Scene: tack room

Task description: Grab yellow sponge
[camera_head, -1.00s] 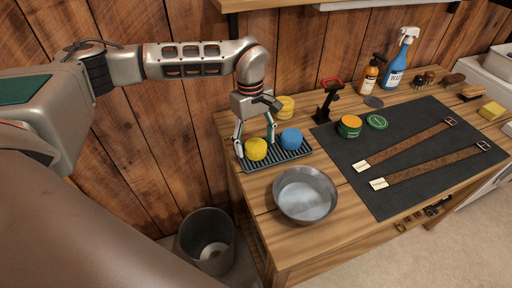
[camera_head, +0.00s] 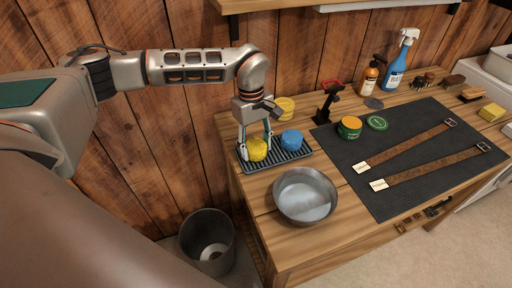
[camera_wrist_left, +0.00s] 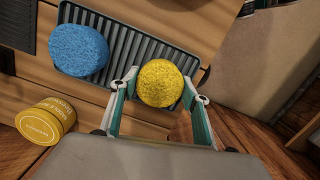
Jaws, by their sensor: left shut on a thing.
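The round yellow sponge (camera_head: 257,149) is at the left end of the dark ribbed tray (camera_head: 274,160) on the wooden bench. In the left wrist view the yellow sponge (camera_wrist_left: 160,83) sits between the two fingers of my left gripper (camera_wrist_left: 160,86). My left gripper (camera_head: 257,148) points down over the tray and is shut on the sponge, one finger on each side. I cannot tell whether the sponge is lifted off the tray. A round blue sponge (camera_head: 291,139) lies beside it on the tray, also seen in the left wrist view (camera_wrist_left: 79,50). My right gripper is not in view.
A metal bowl (camera_head: 305,196) stands just in front of the tray. A yellow tin (camera_head: 285,108) is behind it. A dark mat (camera_head: 400,165) with straps (camera_head: 430,168) lies to the right. A bin (camera_head: 207,241) stands on the floor.

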